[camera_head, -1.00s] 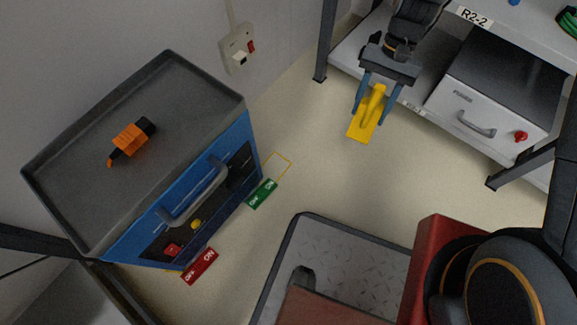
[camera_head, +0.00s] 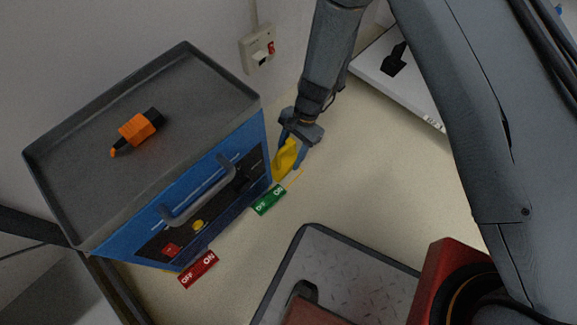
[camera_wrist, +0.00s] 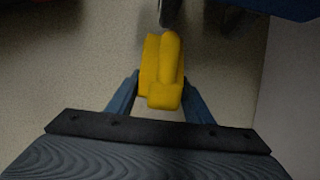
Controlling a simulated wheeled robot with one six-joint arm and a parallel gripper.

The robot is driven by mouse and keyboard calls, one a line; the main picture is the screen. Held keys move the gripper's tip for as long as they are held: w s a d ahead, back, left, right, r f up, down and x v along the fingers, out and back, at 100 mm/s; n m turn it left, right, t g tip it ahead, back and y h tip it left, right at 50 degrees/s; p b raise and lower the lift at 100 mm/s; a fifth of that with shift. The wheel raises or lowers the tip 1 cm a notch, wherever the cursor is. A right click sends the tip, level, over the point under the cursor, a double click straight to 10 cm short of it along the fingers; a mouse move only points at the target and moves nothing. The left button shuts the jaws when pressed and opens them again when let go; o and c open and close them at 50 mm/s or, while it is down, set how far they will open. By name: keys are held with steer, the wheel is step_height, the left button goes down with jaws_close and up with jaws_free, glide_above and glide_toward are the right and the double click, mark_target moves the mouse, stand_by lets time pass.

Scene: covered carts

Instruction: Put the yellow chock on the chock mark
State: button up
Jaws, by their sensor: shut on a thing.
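The yellow chock (camera_head: 285,159) is held between the fingers of my gripper (camera_head: 296,148), beside the right end of the blue cart. In the wrist view the chock (camera_wrist: 162,72) sits between the two blue-grey fingers of my gripper (camera_wrist: 160,95), which are shut on it. The chock mark, a thin yellow outline (camera_head: 296,178) on the floor, is mostly hidden by the chock and gripper. I cannot tell whether the chock touches the floor.
The blue cart (camera_head: 112,248) has a grey tray top with an orange-black tool (camera_head: 138,129) on it. A green tag (camera_head: 268,200) and a red tag (camera_head: 198,270) lie by its base. A wall socket (camera_head: 258,50) is behind.

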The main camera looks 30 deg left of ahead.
mark_target(289, 164)
step_height(289, 164, down, 6)
steer(key=b, duration=0.3)
steer(key=shift+f, duration=0.2)
steer(key=o, duration=1.3)
